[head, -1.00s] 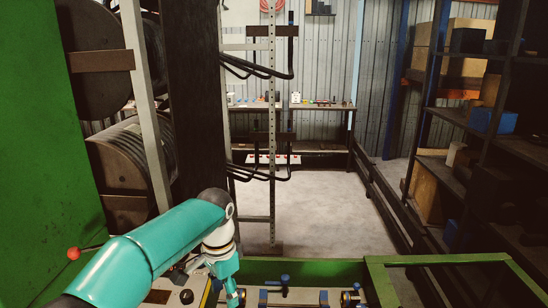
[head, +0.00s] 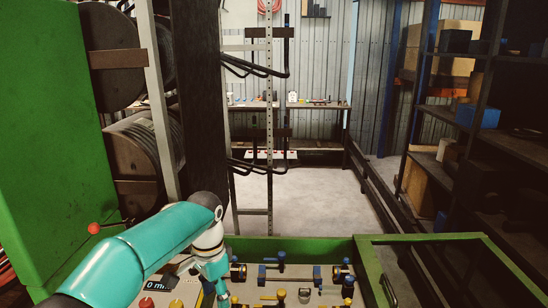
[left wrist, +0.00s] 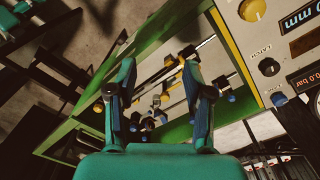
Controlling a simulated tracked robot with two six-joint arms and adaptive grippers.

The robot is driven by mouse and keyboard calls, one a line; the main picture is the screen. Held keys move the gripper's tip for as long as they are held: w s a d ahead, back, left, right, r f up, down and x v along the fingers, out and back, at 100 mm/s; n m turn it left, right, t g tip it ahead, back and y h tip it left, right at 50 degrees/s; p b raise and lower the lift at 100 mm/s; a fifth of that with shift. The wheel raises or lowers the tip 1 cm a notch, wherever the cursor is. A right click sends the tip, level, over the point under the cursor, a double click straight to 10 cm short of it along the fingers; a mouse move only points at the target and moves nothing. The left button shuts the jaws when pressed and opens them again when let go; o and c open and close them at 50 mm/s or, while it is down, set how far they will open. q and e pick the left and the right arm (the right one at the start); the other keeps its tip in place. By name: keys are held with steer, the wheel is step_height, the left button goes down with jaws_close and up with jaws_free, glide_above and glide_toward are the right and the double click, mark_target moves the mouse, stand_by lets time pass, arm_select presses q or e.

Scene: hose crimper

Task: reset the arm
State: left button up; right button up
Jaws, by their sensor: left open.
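My left arm, teal, comes in from the lower left in the head view, and its gripper (head: 218,290) points down over the left part of the green machine bench (head: 290,246). In the left wrist view my left gripper (left wrist: 160,88) is open, with its two fingers apart. Blue and yellow fittings on rods (left wrist: 172,72) show behind and between the fingers, and I see nothing held. My right gripper is not in view.
The control panel (left wrist: 262,62) with a yellow knob and displays stands beside the gripper. A red-knobbed lever (head: 95,228) sticks out at the left. Dark shelves (head: 490,110) with boxes stand at right. The floor (head: 310,195) beyond the bench is clear.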

arm_select(q)
steer(key=s+a+f+n+g+b, duration=0.1)
steer(key=s+a+f+b, duration=0.15)
steer(key=f, duration=0.65)
steer(key=s+a+f+g+h+b, duration=0.15)
steer(key=s+f, duration=0.25)
steer(key=f, duration=0.4)
steer(key=s+a+f+n+g+y+b, duration=0.15)
steer(key=s+f, duration=0.25)
steer(key=f, duration=0.5)
steer(key=s+d+f+n+t+h+b, duration=0.3)
steer(key=s+d+f+n, duration=0.3)
steer(key=s+f, duration=0.9)
steer(key=f+n+t+h, duration=0.1)
steer(key=n, duration=0.1)
steer(key=shift+s+d+n+t, duration=0.2)
steer(key=shift+s+n+t, duration=0.1)
steer(key=shift+n, duration=0.05)
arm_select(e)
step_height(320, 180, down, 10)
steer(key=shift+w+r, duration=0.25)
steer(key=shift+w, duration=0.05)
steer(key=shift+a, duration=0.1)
